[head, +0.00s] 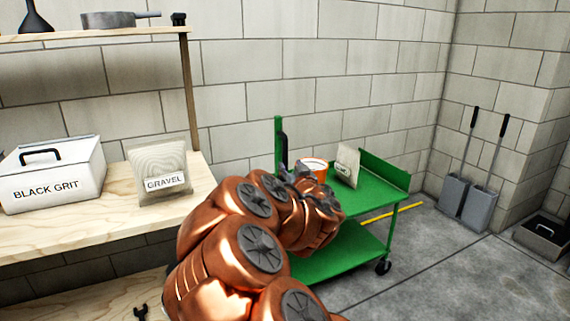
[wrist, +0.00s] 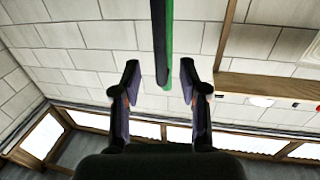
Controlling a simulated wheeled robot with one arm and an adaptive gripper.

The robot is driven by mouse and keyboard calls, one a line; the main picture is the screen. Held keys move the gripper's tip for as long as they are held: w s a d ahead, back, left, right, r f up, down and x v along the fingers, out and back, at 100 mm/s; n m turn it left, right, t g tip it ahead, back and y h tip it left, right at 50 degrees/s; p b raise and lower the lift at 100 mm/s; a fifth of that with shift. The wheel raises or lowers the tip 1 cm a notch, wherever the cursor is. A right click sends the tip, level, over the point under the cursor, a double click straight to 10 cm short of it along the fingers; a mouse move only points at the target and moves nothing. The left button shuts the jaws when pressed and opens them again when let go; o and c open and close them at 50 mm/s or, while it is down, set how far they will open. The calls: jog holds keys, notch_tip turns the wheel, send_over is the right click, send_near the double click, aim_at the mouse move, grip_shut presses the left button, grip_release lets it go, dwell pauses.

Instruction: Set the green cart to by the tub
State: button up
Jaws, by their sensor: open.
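The green cart (head: 375,195) stands on the floor against the back wall, with a top tray, a lower shelf and dark wheels. A black handle (head: 284,148) rises on its left end beside a green post (head: 278,135). My gripper (head: 294,174) is at this left end, partly hidden behind my arm. In the wrist view my gripper (wrist: 161,85) is open and empty. The black handle (wrist: 158,45) and green post (wrist: 169,40) appear between and beyond its fingers; contact cannot be told. I cannot tell which thing is the tub.
An orange bucket (head: 314,169) and a pale bag (head: 347,163) stand on the cart. A wooden bench (head: 60,235) at left holds a BLACK GRIT box (head: 52,176) and GRAVEL bag (head: 160,172). Two grey long-handled pans (head: 467,202) lean at right. The floor in front right is clear.

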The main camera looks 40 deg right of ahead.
aim_at(286, 159)
jog(key=x, duration=0.5)
jog(key=shift+f+b, duration=0.1)
jog(key=shift+b, duration=0.3)
jog(key=shift+x, duration=1.2)
jog(key=shift+c, duration=0.3)
grip_shut()
